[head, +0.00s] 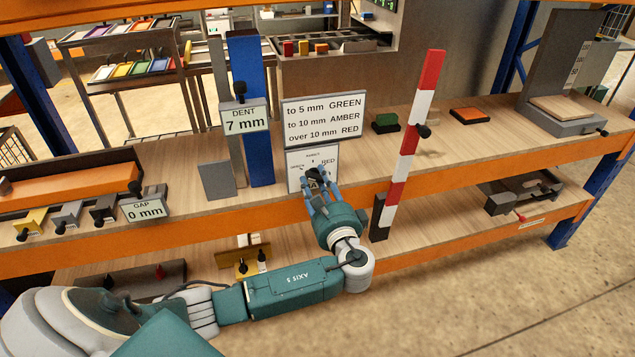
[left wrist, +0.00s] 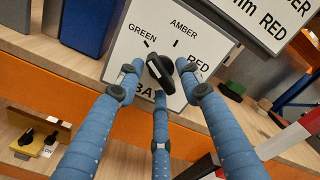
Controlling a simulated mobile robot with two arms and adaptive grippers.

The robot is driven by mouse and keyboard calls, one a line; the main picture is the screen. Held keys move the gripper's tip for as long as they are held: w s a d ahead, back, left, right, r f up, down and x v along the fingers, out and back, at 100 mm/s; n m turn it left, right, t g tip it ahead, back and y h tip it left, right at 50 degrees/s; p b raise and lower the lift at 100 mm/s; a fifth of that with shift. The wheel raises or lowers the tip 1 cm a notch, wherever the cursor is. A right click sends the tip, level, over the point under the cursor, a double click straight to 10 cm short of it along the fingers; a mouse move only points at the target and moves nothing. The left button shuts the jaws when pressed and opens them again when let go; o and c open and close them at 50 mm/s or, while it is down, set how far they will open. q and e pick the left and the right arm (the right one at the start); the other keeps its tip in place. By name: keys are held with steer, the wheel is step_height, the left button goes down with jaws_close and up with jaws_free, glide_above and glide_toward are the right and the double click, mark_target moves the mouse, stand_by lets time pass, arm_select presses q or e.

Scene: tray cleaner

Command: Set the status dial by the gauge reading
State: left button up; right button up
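The status dial (left wrist: 159,72) is a black knob on a white panel (left wrist: 120,58) lettered GREEN, AMBER and RED. Its long shape leans from upper left to lower right, upper end toward the GREEN mark; I cannot tell which end is the pointer. My left gripper (head: 314,177) is at the dial; in the left wrist view its three blue fingers (left wrist: 157,82) are spread around the knob, with gaps at the sides. The DENT gauge display (head: 245,120) reads 7 mm. A rule sign (head: 322,120) says to 5 mm GREEN, to 10 mm AMBER, over 10 mm RED. My right gripper is out of view.
A GAP display (head: 145,208) reads 0 mm at left. A red-and-white striped post (head: 418,125) stands just right of my gripper. A blue upright (head: 254,150) stands to its left. Green (head: 385,122) and orange (head: 470,115) blocks lie farther right on the shelf.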

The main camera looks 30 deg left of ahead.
arm_select(q)
jaws_close()
steer(key=shift+r+m+p, duration=0.1)
steer(key=shift+m+p, duration=0.3)
steer(key=shift+p, duration=0.35)
steer(key=m+p, duration=1)
steer(key=p, duration=0.1)
steer(key=shift+s+a+m, duration=0.2)
steer(key=shift+s+m, duration=0.05)
steer(key=shift+m, duration=0.15)
